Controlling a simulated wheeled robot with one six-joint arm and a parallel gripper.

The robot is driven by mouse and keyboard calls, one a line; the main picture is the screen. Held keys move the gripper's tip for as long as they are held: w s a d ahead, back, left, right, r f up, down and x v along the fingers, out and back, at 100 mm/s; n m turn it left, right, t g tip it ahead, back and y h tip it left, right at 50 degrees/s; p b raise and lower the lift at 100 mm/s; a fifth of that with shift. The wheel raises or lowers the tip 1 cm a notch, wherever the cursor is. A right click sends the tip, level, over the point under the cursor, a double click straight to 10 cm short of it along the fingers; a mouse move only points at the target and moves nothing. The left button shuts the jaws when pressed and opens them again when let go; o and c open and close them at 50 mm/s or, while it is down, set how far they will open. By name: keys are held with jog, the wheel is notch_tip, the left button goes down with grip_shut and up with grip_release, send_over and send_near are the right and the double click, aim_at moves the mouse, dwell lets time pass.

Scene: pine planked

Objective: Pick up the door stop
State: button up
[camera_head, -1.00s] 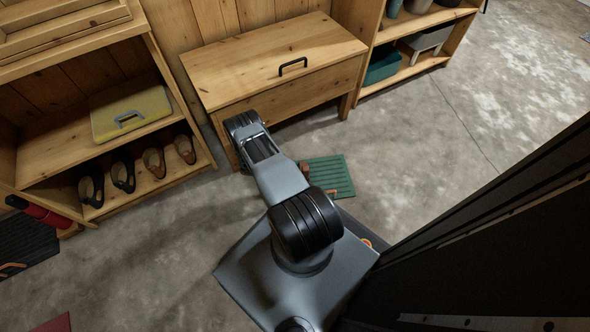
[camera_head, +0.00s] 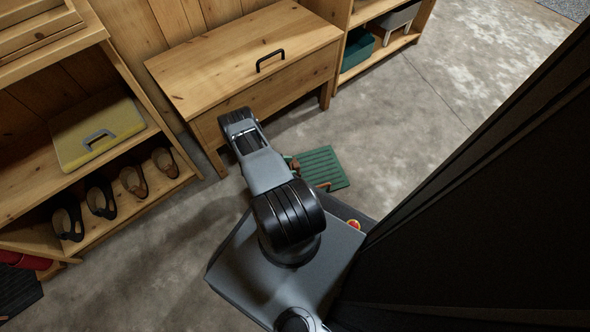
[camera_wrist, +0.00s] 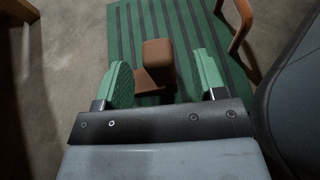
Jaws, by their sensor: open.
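A brown wedge-like block, which looks like the door stop (camera_wrist: 157,56), rests on a green ribbed mat (camera_wrist: 185,20) in the wrist view. My gripper (camera_wrist: 162,66) is open, its green-padded fingers on either side of the block, with a gap to each. I cannot tell how far above the mat the fingers are. The green mat (camera_head: 325,166) shows just right of the arm there, and the door stop is not clearly made out.
A curved brown piece (camera_wrist: 241,24) stands by the mat's right side in the wrist view. A wooden bench (camera_head: 250,60) with a black handle is close ahead. A shoe shelf (camera_head: 150,205) stands at left. Bare concrete floor lies right of the mat.

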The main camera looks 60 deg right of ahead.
jog(key=shift+b+x, duration=1)
jog(key=shift+x, duration=1.6)
jog(key=shift+c, duration=0.3)
jog(key=shift+w, duration=0.1)
grip_shut()
